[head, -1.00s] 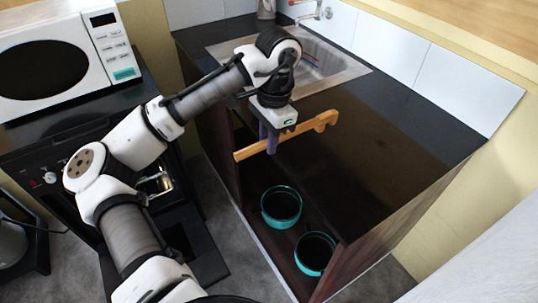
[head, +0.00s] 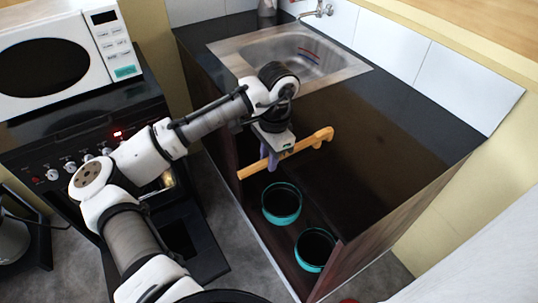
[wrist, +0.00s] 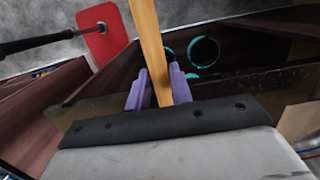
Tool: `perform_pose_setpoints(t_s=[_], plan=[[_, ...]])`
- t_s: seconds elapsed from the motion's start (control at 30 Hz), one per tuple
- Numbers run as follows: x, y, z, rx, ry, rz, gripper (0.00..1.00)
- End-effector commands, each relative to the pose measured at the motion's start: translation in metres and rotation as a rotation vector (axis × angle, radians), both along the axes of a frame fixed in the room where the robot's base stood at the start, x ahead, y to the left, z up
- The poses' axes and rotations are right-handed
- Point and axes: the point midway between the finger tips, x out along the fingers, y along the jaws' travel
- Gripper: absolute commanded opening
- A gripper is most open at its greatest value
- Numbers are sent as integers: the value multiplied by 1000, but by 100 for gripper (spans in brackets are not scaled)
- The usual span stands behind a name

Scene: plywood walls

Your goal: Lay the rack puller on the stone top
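The rack puller (head: 312,141) is a long, flat, light wooden stick with a notched end at the right. My gripper (head: 270,158) is shut on it near the middle, with purple fingers on both sides of the wood. The wrist view shows the puller (wrist: 149,45) standing between the fingers (wrist: 160,90). The stone top (head: 400,125) is the dark counter around the sink. The puller's right part overlaps the front edge of the top in the head view; its left part is over the open front. I cannot tell whether it touches the stone.
A steel sink (head: 232,54) with a tap is set in the top's back left. Two teal-rimmed pots (head: 282,216) (head: 314,264) stand in the open cabinet below. A microwave (head: 60,50) sits on the oven at left. The top's right part is clear.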

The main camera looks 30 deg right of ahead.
Motion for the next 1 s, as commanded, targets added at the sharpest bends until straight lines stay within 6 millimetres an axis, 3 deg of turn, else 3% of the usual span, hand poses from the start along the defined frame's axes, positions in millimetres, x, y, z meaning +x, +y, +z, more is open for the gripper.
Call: perform_pose_setpoints(t_s=[0.03,0.13,0.57,1.0], plan=[[0,0,0,0,0,0,29],[0,0,1,0,0,0,41],[1,-1,11,0,-1,0,41],[2,-9,98,2,-5,-1,41]])
